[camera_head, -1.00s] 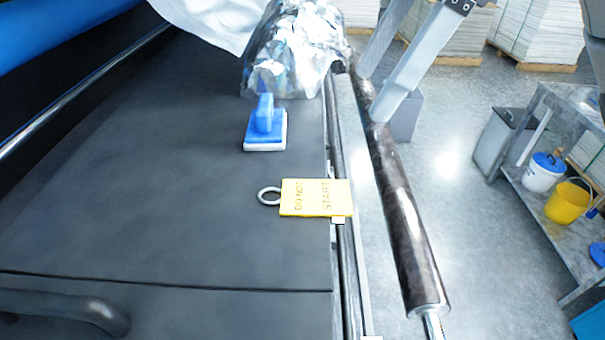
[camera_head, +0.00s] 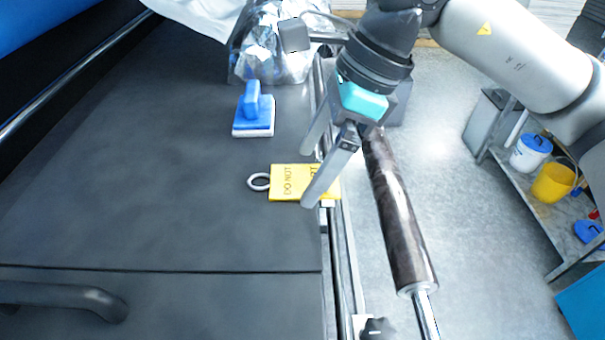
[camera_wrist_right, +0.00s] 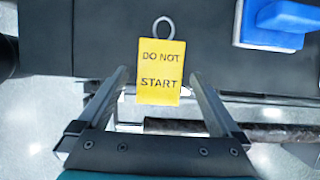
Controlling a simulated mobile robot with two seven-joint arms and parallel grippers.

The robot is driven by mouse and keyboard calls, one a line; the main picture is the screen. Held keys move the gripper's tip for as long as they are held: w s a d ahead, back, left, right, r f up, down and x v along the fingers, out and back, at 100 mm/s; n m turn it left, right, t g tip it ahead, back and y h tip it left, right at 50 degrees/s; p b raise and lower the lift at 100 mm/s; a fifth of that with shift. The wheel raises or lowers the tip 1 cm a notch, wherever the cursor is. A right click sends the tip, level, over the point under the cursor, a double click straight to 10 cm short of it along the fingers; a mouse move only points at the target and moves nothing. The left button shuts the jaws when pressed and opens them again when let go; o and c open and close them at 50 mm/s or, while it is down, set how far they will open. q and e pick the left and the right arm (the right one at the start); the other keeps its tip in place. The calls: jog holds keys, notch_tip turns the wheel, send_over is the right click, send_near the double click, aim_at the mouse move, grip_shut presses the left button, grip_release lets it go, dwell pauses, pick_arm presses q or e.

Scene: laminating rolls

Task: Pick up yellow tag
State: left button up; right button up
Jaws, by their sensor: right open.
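The yellow tag (camera_head: 284,186) lies flat on the dark machine top at its right edge. It reads "DO NOT START" and has a grey ring (camera_head: 259,182) at its left end. In the right wrist view the tag (camera_wrist_right: 161,70) is centred, with its lower end between the tips of my fingers. My right gripper (camera_head: 307,176) is open and empty, with its fingers over the tag's right part, hiding some of the lettering. The right gripper (camera_wrist_right: 160,80) also shows in the wrist view, with a finger on either side of the tag, apart from it. My left gripper is not in view.
A blue-handled pad (camera_head: 254,115) stands on the machine top (camera_head: 150,190) behind the tag. Crumpled foil (camera_head: 262,50) lies farther back. A dark roller (camera_head: 399,220) runs along the right side. A cart with a yellow bucket (camera_head: 553,183) stands at the right.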

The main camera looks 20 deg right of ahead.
jog(key=shift+a+f, duration=0.2)
jog(key=shift+f, duration=0.2)
jog(key=shift+c, duration=0.2)
jog(key=c, duration=1.2)
